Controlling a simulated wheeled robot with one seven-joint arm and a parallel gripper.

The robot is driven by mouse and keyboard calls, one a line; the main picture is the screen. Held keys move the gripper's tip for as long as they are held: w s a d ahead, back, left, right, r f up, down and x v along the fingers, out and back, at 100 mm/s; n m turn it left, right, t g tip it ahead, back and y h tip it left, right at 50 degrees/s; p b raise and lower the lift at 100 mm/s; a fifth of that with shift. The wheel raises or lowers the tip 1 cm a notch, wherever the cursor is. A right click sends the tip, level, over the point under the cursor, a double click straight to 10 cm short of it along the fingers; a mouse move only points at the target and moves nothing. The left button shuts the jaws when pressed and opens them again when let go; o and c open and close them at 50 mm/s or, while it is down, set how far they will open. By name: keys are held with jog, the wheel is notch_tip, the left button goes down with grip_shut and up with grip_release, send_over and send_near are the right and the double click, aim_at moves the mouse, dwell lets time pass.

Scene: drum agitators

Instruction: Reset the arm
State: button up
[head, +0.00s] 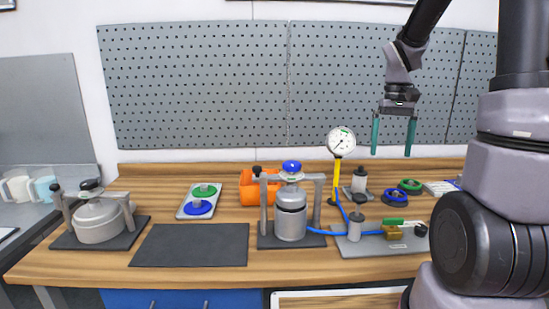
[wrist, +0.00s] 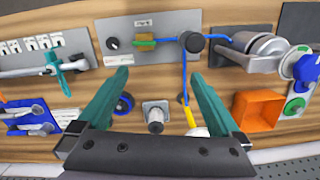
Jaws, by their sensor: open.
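My gripper (head: 393,137) hangs from the arm at the right of the head view, high above the bench and in front of the pegboard. Its two teal fingers point down and stand apart, with nothing between them. In the wrist view the gripper (wrist: 160,85) is also open and empty, with the bench below it. My arm comes in from the upper right of the head view.
The wooden bench (head: 260,276) holds a drum in a clamp frame (head: 290,222), another clamped vessel (head: 97,222), a pressure gauge (head: 341,142), an orange bin (head: 247,191) and a valve plate (head: 380,244). The dark mat (head: 192,246) is bare. The air around the gripper is clear.

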jog(key=s+a+r+m+t+y, duration=0.1)
jog(key=s+a+r+t, duration=0.2)
jog(key=s+r, duration=0.3)
jog(key=s+a+r+m+t, duration=0.1)
jog(key=s+a+r+t, duration=0.3)
jog(key=s+r, duration=0.3)
jog(key=shift+s+a+r+m+t+y, duration=0.2)
jog(key=shift+s+r+m+t+y, duration=0.15)
jog(key=shift+s+t, duration=0.25)
dwell(0.5)
